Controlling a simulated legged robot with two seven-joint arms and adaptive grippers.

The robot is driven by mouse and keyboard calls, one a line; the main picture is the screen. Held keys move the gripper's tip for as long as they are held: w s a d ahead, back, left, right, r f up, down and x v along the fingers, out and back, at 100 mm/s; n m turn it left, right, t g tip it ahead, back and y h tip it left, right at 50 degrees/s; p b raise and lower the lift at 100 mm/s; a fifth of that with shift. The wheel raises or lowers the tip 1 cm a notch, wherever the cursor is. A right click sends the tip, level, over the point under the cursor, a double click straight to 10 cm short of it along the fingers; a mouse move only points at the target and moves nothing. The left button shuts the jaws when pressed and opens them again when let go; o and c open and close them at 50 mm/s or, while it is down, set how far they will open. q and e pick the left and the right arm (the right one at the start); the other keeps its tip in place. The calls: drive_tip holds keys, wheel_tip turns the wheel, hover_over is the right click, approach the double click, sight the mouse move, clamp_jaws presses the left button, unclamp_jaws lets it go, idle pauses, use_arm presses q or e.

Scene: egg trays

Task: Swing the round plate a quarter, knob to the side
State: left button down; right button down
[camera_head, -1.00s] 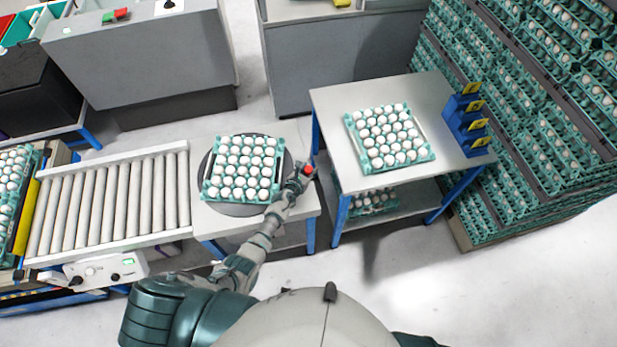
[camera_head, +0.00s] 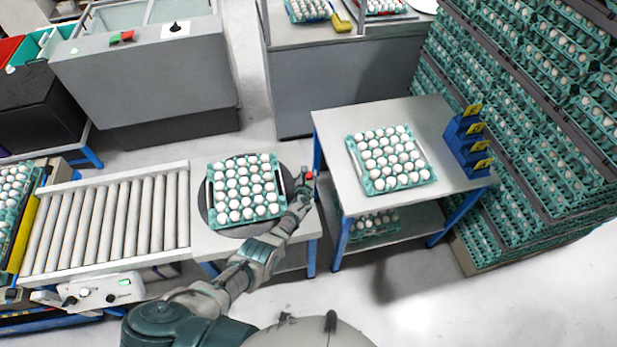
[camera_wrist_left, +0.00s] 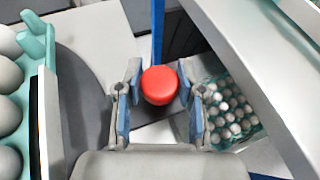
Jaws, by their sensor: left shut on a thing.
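The round dark plate (camera_head: 204,208) lies on the pale table at the end of the roller conveyor. A green tray of white eggs (camera_head: 246,188) sits on it, slightly skewed. The red knob (camera_head: 309,175) is at the plate's right side, beyond the tray. In the left wrist view the red knob (camera_wrist_left: 160,85) stands between the two fingers of my left gripper (camera_wrist_left: 157,103), which is shut on it. The head view shows my left gripper (camera_head: 303,182) at the knob, its arm reaching up from below. My right gripper is not in view.
A side table (camera_head: 440,115) stands close on the right, with a gap beside the plate's table. It bears another egg tray (camera_head: 430,172) and blue holders with yellow tags (camera_head: 462,135). The roller conveyor (camera_head: 110,225) adjoins on the left. Stacked egg trays (camera_head: 540,150) fill the right.

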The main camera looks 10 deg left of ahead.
use_arm(q)
drive_tip(key=shift+w+r, duration=0.15)
drive_tip(key=shift+r, duration=0.1)
drive_tip(key=c, duration=0.7)
unclamp_jaws()
drive_tip(key=shift+w, duration=0.1)
drive_tip(key=shift+w+f, duration=0.15)
drive_tip(key=shift+f, duration=0.15)
